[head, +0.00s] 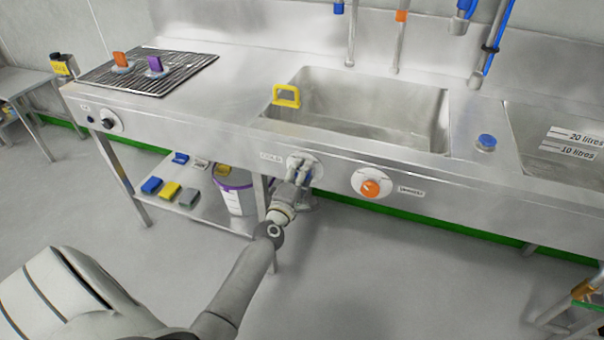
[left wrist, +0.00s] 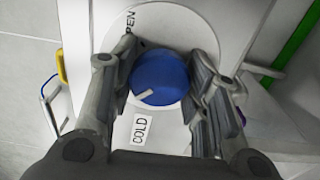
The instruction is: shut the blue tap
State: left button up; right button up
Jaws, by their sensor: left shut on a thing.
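The blue tap (left wrist: 160,77) is a round knob on a pale round plate on the sink unit's front. A white mark on the knob points down and left in the left wrist view. The letters "PEN" show at the plate's upper left and a "COLD" label (left wrist: 143,129) lies below the knob. My left gripper (head: 300,168) is at the front panel, and its fingers (left wrist: 168,85) are closed on the knob from both sides. In the head view the gripper hides most of the knob. My right gripper is not in view.
An orange tap (head: 371,188) is on the same panel to the right. A blue knob-like thing (head: 487,141) stands on the worktop. A lower shelf (head: 205,211) holds a bucket (head: 236,192). The floor in front is clear.

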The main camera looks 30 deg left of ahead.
pick_arm(q)
jog(key=o, duration=1.1)
jog(key=shift+c, duration=0.2)
jog(key=shift+s, duration=0.1)
jog(key=v, duration=1.1)
jog(key=shift+s, duration=0.4)
jog(key=shift+d, duration=0.15)
